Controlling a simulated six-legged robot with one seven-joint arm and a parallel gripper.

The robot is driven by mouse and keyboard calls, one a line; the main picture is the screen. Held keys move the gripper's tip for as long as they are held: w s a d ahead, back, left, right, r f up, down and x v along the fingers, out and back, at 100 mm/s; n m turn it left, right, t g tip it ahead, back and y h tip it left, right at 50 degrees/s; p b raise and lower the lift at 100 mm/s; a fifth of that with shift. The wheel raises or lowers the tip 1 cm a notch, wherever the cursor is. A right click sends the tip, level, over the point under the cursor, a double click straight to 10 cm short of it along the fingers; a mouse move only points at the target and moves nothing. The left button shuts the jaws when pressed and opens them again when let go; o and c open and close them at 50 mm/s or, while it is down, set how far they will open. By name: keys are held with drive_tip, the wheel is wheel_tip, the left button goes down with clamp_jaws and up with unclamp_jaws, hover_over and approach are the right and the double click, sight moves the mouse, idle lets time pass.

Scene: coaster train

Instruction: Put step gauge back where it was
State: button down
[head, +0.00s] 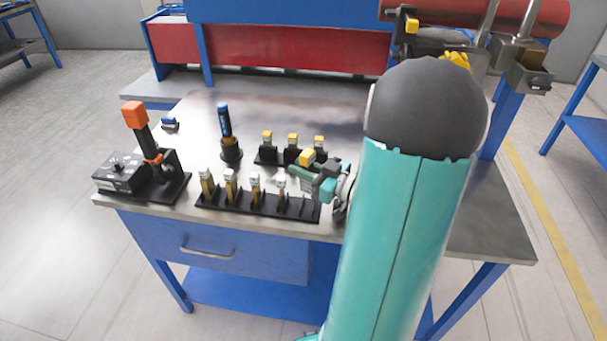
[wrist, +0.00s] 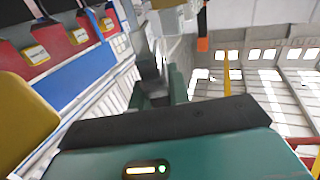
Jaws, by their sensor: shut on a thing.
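My gripper (head: 322,180) is above the right end of the front black rack (head: 262,207) in the head view. My gripper hides part of that end, and the gauge's lower part is hard to make out.
A second rack behind holds yellow-topped pieces (head: 293,145) close to my gripper. A blue-handled tool stands in a round black holder (head: 231,150). A black stand with an orange-topped lever (head: 136,116) is at the left.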

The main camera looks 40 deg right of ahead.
sight(304, 182)
drive_tip(key=shift+d+f, duration=0.1)
drive_tip(key=shift+f, duration=0.95)
drive_tip(key=shift+s+f, duration=0.1)
drive_tip(key=shift+f, duration=0.25)
drive_tip(key=shift+f, duration=0.4)
drive_tip(key=c, duration=1.3)
unclamp_jaws()
drive_tip(key=shift+s+f, duration=0.1)
drive_tip(key=shift+r, duration=0.35)
drive_tip(key=shift+s+d+r, duration=0.1)
drive_tip(key=shift+s+r, duration=0.1)
drive_tip(key=v, duration=1.1)
drive_tip(key=shift+s+r, duration=0.2)
drive_tip(key=shift+r, duration=0.1)
